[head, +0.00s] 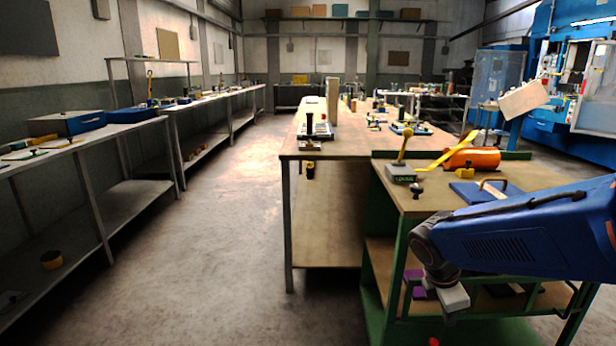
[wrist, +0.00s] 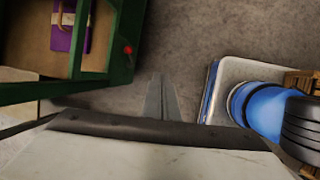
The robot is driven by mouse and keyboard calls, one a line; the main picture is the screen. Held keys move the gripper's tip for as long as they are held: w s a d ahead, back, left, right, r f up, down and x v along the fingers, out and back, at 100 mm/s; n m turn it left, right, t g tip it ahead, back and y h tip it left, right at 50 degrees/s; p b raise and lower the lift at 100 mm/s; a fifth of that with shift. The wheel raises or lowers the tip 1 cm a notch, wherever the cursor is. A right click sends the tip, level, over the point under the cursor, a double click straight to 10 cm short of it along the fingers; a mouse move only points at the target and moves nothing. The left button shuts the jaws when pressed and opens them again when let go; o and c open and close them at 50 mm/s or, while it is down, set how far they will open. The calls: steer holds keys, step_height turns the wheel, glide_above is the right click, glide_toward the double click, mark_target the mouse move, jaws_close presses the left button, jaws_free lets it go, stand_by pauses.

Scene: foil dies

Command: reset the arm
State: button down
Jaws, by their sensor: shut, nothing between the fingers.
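My blue arm reaches in from the right of the head view, bent downward at the front of the green cart (head: 398,268). My gripper (wrist: 160,82) points down over bare floor in the wrist view, its two thin grey fingers together with nothing between them. In the head view its fingertips cannot be made out below the pale wrist housing. A purple block with a tan handle (wrist: 70,32) lies on the cart's shelf at upper left in the wrist view, apart from my fingers. Purple also shows beside my wrist in the head view (head: 414,288).
The cart top holds a blue plate with a handle (head: 470,194), an orange cylinder (head: 472,159) and a yellow-handled tool (head: 402,160). The cart's green frame (wrist: 122,45) is close left of my fingers. A long workbench (head: 330,148) stands behind. The aisle floor (head: 215,230) is clear.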

steer(key=s+a+r+m+t+y, duration=0.1)
steer(key=s+a+r+m+y, duration=0.1)
steer(key=s+m, duration=0.5)
steer(key=s+a+r+m+t+y, duration=0.2)
steer(key=s+r+m, duration=0.2)
steer(key=s+m, duration=0.4)
steer(key=shift+s+r+m, duration=0.25)
steer(key=shift+s+m, duration=0.05)
steer(key=shift+m, duration=1.2)
steer(key=shift+d, duration=0.1)
